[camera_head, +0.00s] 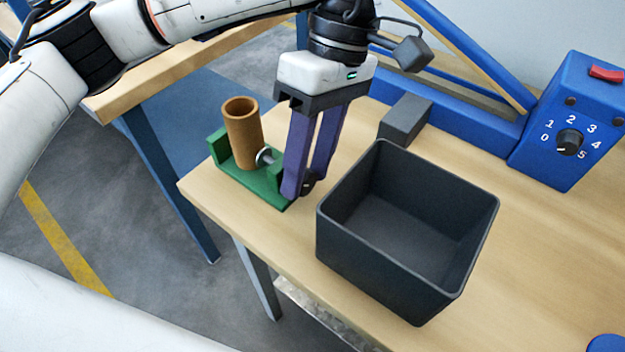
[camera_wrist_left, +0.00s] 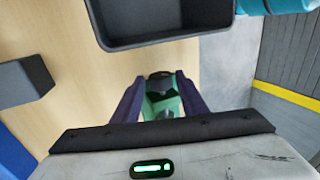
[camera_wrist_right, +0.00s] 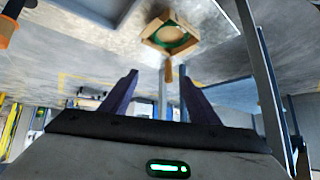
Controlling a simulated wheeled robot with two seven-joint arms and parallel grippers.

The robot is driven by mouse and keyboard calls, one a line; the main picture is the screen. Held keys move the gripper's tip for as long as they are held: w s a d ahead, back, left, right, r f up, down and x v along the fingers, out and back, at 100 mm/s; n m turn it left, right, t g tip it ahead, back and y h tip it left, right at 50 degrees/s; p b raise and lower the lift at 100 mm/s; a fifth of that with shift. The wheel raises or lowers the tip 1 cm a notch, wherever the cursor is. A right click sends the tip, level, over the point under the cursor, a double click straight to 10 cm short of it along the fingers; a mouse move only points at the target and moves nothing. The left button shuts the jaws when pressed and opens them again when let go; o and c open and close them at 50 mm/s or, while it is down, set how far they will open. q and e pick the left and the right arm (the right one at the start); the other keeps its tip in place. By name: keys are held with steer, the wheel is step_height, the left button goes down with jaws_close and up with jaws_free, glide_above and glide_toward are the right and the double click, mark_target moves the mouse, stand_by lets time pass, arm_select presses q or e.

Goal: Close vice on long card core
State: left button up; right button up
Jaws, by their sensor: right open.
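The green vice (camera_head: 222,150) sits on the near left corner of the wooden table. The brown card core (camera_head: 243,135) stands upright in it, an open tube. A silver screw pad (camera_head: 265,156) faces the core's right side; whether they touch is unclear. My left gripper (camera_head: 300,188) points down at the vice's right end, its purple fingers hiding that end. A dark knob (camera_head: 308,185) shows by the fingertips. In the left wrist view green vice parts (camera_wrist_left: 161,100) show between the fingers; their grip is unclear. My right gripper (camera_wrist_right: 160,75) is open and empty, away from the table.
A dark open bin (camera_head: 400,225) stands close to the right of my left gripper. Behind are a grey block (camera_head: 405,118) and a blue control box (camera_head: 570,125) with a dial. The table edge (camera_head: 240,232) runs close below the vice.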

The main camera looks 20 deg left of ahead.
arm_select(q)
steer(key=shift+f+b, duration=0.15)
steer(key=shift+b, duration=0.15)
steer(key=t+b, duration=0.1)
steer(key=b, duration=0.1)
steer(key=t+h+b, duration=0.1)
steer(key=b, duration=0.1)
steer(key=shift+s+a+f+t+b, duration=0.2)
steer(key=shift+s+t+b, duration=0.1)
steer(key=shift+b, duration=0.05)
steer(key=shift+r+t+b, duration=0.15)
steer(key=shift+t+b, duration=0.15)
steer(key=shift+b, duration=0.05)
steer(key=shift+s+r, duration=0.1)
steer(key=shift+r, duration=0.2)
